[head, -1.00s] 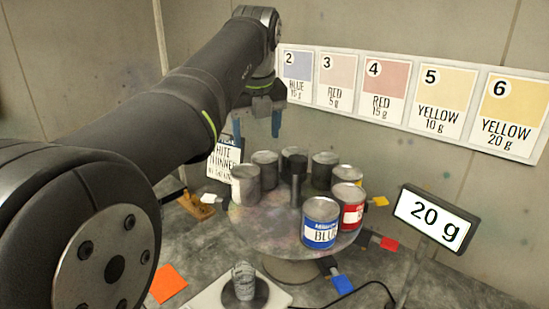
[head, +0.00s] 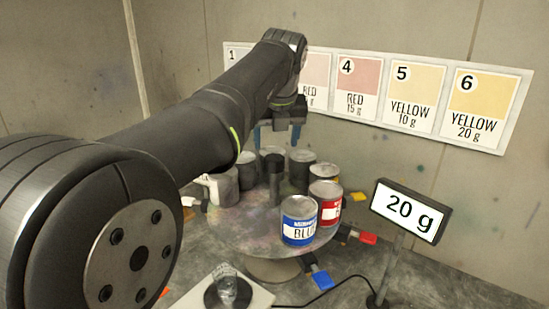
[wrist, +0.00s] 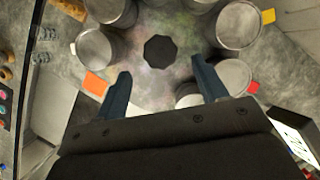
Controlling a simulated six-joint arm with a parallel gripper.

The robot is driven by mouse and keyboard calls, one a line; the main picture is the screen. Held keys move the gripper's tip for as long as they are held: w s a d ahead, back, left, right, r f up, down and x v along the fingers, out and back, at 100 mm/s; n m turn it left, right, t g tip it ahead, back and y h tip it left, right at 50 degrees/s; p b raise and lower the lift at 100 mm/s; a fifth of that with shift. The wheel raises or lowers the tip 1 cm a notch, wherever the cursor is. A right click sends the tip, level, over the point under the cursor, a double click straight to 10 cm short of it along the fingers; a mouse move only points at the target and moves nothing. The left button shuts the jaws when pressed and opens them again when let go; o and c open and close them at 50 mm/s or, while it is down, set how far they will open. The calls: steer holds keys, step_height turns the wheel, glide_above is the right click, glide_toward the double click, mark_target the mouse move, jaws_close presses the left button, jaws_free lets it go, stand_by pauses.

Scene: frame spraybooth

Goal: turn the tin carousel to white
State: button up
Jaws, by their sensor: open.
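The tin carousel (head: 250,222) is a round, paint-speckled turntable with a dark upright post (head: 275,182) at its centre. Several tins stand around its rim. The blue-labelled tin (head: 298,220) is at the front, with the red-labelled tin (head: 327,203) to its right. My gripper (head: 277,135) is open and empty above the carousel, pointing down. In the wrist view its fingers (wrist: 162,88) are spread below the dark octagonal post top (wrist: 160,52), with tins on both sides.
Coloured tabs, including blue (head: 322,280), red (head: 367,238) and yellow (head: 357,197), surround the carousel. A scale with a clear cup (head: 228,288) is in front. A display reading 20 g (head: 410,210) stands at right. Numbered colour cards (head: 410,95) line the wall.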

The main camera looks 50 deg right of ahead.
mark_target(274, 157)
steer(key=x, duration=0.7)
steer(key=c, duration=1.4)
